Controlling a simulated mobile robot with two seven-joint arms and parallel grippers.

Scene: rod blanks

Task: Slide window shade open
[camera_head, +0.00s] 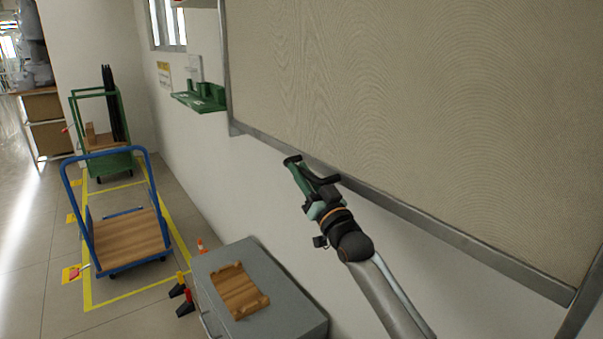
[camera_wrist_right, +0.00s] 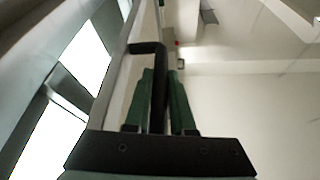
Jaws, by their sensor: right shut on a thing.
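The window shade (camera_head: 430,100) is a large beige panel with a wavy grain. It covers the upper right of the head view inside a grey metal frame (camera_head: 440,228). My right gripper (camera_head: 298,172) is at the frame's lower edge, left of the picture's middle. Its green fingers are shut on a black handle (camera_head: 325,180). In the right wrist view the black handle (camera_wrist_right: 159,88) stands between the two green fingers (camera_wrist_right: 163,98) and bends left at its top. The hold hides part of the handle. My left gripper is not in view.
A grey cabinet (camera_head: 285,292) with a wooden tray (camera_head: 239,291) stands below the panel. A blue cart (camera_head: 128,235) and a green cart (camera_head: 100,162) stand at the left. A green wall shelf (camera_head: 198,102) is left of the frame. Floor at far left is free.

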